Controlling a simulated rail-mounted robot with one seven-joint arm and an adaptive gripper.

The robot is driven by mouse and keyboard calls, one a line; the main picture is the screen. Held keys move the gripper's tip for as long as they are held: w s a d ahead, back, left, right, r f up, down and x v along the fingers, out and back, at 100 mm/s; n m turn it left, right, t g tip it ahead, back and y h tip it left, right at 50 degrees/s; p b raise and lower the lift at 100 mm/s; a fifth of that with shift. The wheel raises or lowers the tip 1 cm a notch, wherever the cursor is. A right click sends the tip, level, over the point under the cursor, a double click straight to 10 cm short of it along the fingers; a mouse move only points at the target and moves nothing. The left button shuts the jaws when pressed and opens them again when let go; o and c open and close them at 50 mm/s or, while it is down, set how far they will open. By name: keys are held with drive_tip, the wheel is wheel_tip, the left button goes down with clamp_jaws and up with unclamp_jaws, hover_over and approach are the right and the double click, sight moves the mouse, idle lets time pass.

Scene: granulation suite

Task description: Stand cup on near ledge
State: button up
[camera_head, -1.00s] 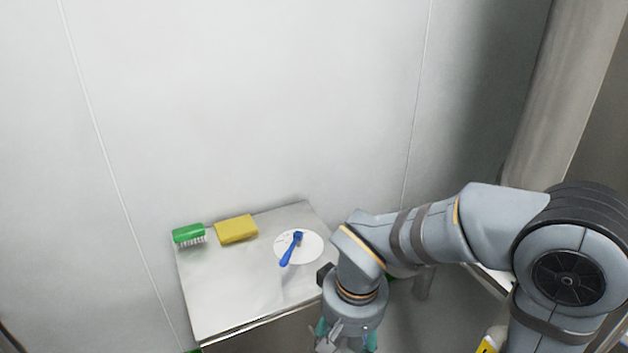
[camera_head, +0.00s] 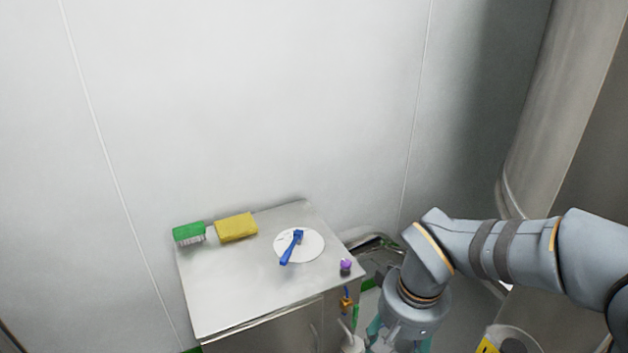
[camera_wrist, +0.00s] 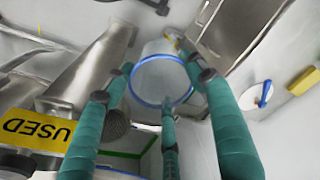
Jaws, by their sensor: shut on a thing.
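I cannot tell which surface is the near ledge.
The cabinet top holds a green brush (camera_head: 188,233), a yellow sponge (camera_head: 236,227), a white disc (camera_head: 312,248) with a blue tool (camera_head: 291,248), and a small purple-topped item (camera_head: 346,266) at its right edge. A yellow USED label (camera_wrist: 40,130) shows at left in the wrist view.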

sight(413, 348)
drive_tip(key=shift+s+d+f, duration=0.2)
drive_tip(key=shift+s+d, duration=0.25)
drive_tip(key=shift+d, duration=0.2)
drive_tip(key=shift+d+m, duration=0.5)
drive_tip(key=shift+d, duration=0.4)
drive_tip(key=shift+a, duration=0.35)
